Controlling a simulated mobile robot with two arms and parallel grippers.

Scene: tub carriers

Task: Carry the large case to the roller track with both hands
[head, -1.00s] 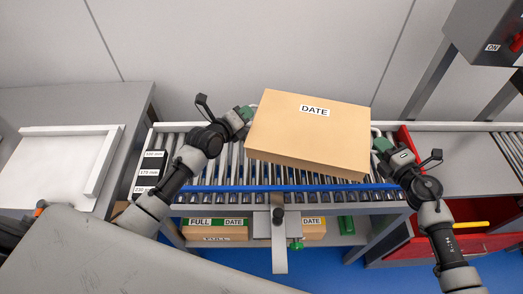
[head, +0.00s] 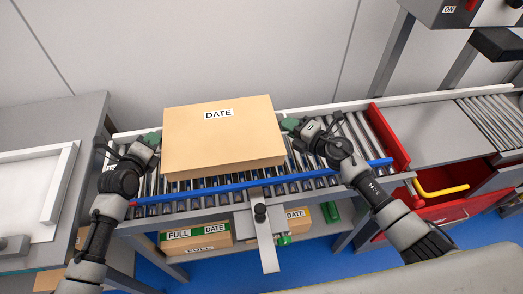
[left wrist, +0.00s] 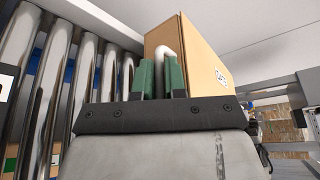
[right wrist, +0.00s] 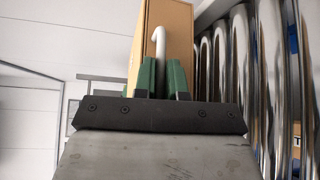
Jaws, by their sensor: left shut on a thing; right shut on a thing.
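The large case (head: 225,140) is a tan box with a white DATE label on top. In the head view it is over the roller track (head: 195,205), looking level; whether it touches the rollers I cannot tell. My left gripper (head: 152,138) is at the case's left side, its green fingers shut on a white handle (left wrist: 161,62). My right gripper (head: 290,125) is at the right side, shut on the other white handle (right wrist: 158,45). The case also shows behind the fingers in both wrist views. Its underside is hidden.
A blue rail (head: 250,186) runs along the track's front. A red plate (head: 389,137) stands across the track at the right. A lever (head: 262,225) sticks out in front. Boxes marked FULL (head: 195,238) sit on the shelf below. A white tray (head: 30,205) is at the left.

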